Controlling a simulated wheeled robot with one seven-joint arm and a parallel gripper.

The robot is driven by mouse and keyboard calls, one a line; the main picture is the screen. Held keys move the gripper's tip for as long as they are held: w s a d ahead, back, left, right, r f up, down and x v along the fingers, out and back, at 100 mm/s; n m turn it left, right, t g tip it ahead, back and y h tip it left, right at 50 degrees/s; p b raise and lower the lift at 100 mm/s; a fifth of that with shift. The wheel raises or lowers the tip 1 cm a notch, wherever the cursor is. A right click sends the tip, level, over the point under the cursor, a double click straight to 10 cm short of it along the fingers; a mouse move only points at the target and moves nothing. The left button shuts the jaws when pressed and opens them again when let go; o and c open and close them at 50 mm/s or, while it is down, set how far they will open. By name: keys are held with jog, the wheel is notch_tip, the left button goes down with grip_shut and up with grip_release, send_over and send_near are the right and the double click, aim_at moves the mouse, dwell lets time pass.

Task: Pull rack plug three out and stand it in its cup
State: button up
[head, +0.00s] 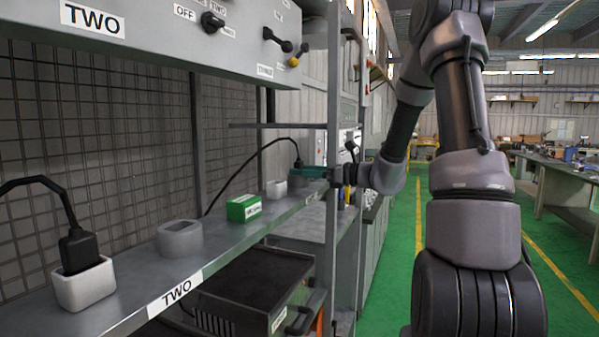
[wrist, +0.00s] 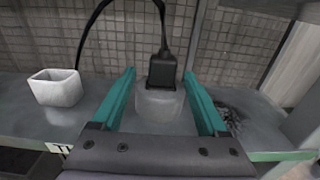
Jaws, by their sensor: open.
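A black plug (wrist: 162,72) with a black cable rising from its top stands upright on a grey round socket (wrist: 159,104) in the wrist view. In the head view only a small dark part of this plug (head: 298,162) shows behind my fingers. A white, open, empty cup (wrist: 55,88) stands to its left on the shelf, and it also shows in the head view (head: 277,188). My gripper (wrist: 160,76) is open, with one teal finger on each side of the plug and gaps between. The gripper (head: 308,172) hides the socket in the head view.
A metal post (head: 333,120) stands close to my gripper. A switch panel (head: 150,40) hangs above.

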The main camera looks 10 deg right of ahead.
jog(key=x, duration=0.5)
jog(key=shift+w+f, duration=0.1)
jog(key=shift+w, duration=0.05)
grip_shut()
notch_tip(320, 180, up, 10)
dwell(0.4)
